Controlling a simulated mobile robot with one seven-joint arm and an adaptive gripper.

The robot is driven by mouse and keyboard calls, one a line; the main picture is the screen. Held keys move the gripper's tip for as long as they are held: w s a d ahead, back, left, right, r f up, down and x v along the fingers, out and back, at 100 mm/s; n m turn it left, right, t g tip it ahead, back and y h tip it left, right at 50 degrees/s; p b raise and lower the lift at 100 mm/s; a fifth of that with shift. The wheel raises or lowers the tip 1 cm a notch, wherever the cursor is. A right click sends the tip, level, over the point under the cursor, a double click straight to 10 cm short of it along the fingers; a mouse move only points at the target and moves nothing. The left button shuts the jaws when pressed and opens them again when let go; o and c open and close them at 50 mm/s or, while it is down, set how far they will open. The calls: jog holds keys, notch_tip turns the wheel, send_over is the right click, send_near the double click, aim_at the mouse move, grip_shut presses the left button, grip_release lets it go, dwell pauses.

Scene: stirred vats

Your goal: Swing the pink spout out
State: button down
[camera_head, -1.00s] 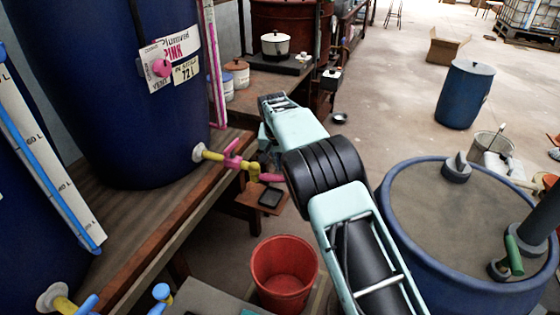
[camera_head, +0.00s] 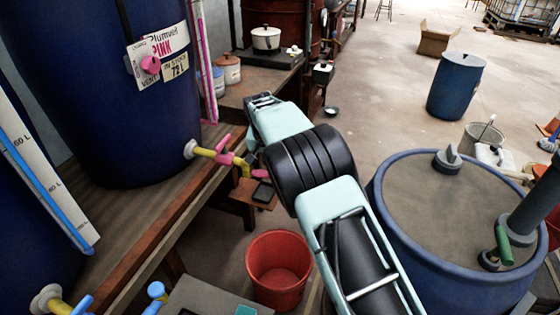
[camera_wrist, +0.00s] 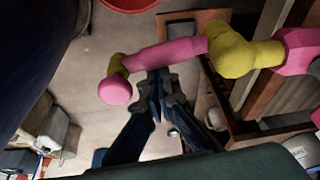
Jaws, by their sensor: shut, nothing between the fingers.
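The pink spout (camera_wrist: 168,54) runs across the wrist view, with a yellow band near its rounded pink tip and a yellow elbow (camera_wrist: 246,52) at its right. My gripper (camera_wrist: 158,76) is shut and empty, its fingertips at the spout's lower edge in the picture; whether they touch cannot be told. In the head view the spout (camera_head: 260,173) shows at the end of the yellow and pink tap (camera_head: 225,153) on the blue vat labelled PINK (camera_head: 150,110). There my arm hides the gripper's fingertips.
A red bucket (camera_head: 279,270) stands on the floor below the spout. A round blue tub (camera_head: 450,225) with a grey top is right of my arm. A wooden bench (camera_head: 140,235) carries the vats. Open floor lies beyond, around a blue drum (camera_head: 457,85).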

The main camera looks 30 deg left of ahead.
jog(key=shift+s+d, duration=0.3)
jog(key=shift+d, duration=0.05)
jog(key=shift+s, duration=0.35)
